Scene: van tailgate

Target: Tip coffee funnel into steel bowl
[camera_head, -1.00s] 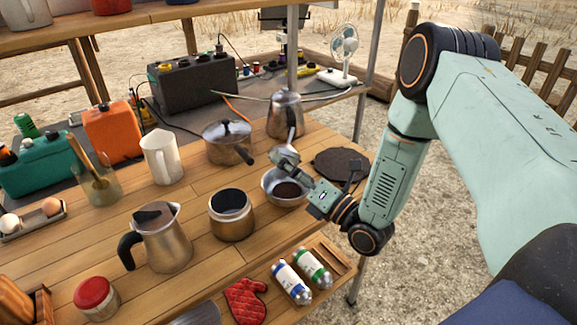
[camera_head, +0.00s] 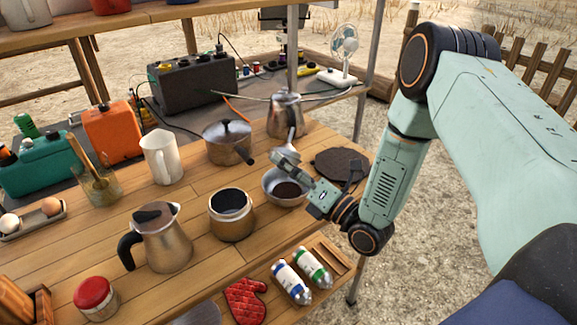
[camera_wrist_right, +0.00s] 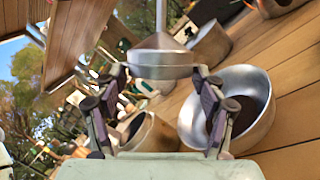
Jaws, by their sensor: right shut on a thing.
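The steel bowl (camera_head: 271,192) stands on the wooden table, left of my right gripper, with dark coffee-like matter on its bottom. It also shows at the right of the right wrist view (camera_wrist_right: 257,82). My right gripper (camera_head: 287,163) is above the bowl's far rim. In the right wrist view its two fingers (camera_wrist_right: 160,78) are shut on the coffee funnel (camera_wrist_right: 162,62), a grey metal cup with a narrow spout. In the head view the funnel (camera_head: 291,140) appears turned over, spout upward; its mouth is mostly hidden. My left gripper does not show.
Close by stand an open metal pot base (camera_head: 232,222), a moka pot top (camera_head: 170,245), a lidded saucepan (camera_head: 229,147) and a kettle (camera_head: 284,117). A dark round plate (camera_head: 341,160) lies right of the bowl. Bottles (camera_head: 292,283) and a red mitt (camera_head: 245,302) lie in front.

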